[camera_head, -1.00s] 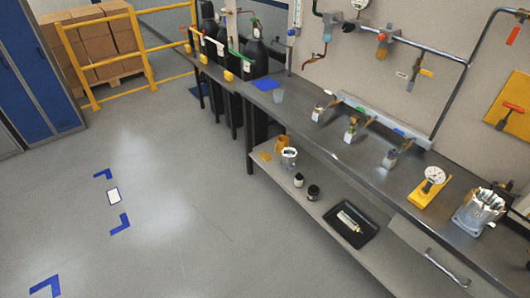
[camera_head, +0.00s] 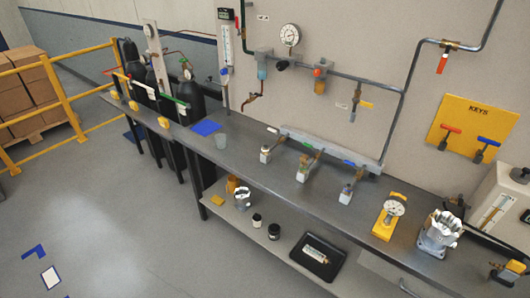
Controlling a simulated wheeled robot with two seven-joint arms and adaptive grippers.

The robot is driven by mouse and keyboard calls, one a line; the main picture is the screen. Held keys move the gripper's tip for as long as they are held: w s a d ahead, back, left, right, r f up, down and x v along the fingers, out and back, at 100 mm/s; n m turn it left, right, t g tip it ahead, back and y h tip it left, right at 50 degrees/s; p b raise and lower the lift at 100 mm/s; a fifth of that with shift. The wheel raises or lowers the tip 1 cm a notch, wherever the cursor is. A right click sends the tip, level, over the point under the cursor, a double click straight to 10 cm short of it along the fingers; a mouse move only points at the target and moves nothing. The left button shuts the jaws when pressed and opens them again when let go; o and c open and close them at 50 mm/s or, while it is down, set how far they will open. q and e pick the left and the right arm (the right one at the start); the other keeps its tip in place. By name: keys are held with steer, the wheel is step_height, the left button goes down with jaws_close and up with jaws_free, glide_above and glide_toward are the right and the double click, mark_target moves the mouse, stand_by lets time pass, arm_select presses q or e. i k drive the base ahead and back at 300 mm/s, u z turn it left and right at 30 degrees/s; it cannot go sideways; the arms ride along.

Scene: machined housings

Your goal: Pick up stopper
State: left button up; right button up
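No part that I can surely name as the stopper shows. Small dark-topped jars stand on the lower shelf, one (camera_head: 256,220) to the left and one (camera_head: 274,231) to the right; I cannot tell whether either is a stopper. A grey machined housing (camera_head: 242,199) stands on the same shelf beside an orange-yellow cup (camera_head: 232,184). A larger grey housing (camera_head: 438,236) with pale upright pieces in its top stands on the bench at the right. Neither of my grippers is in view.
The long grey bench (camera_head: 262,181) holds a yellow gauge stand (camera_head: 383,222), a clear cup (camera_head: 221,141) and a blue mat (camera_head: 206,127). A black tray (camera_head: 305,271) lies on the lower shelf. Yellow railing (camera_head: 62,91) stands at the left.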

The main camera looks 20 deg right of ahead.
mark_target(304, 158)
steer(key=u, duration=0.2)
steer(key=i, duration=1.3)
steer(key=z, duration=0.65)
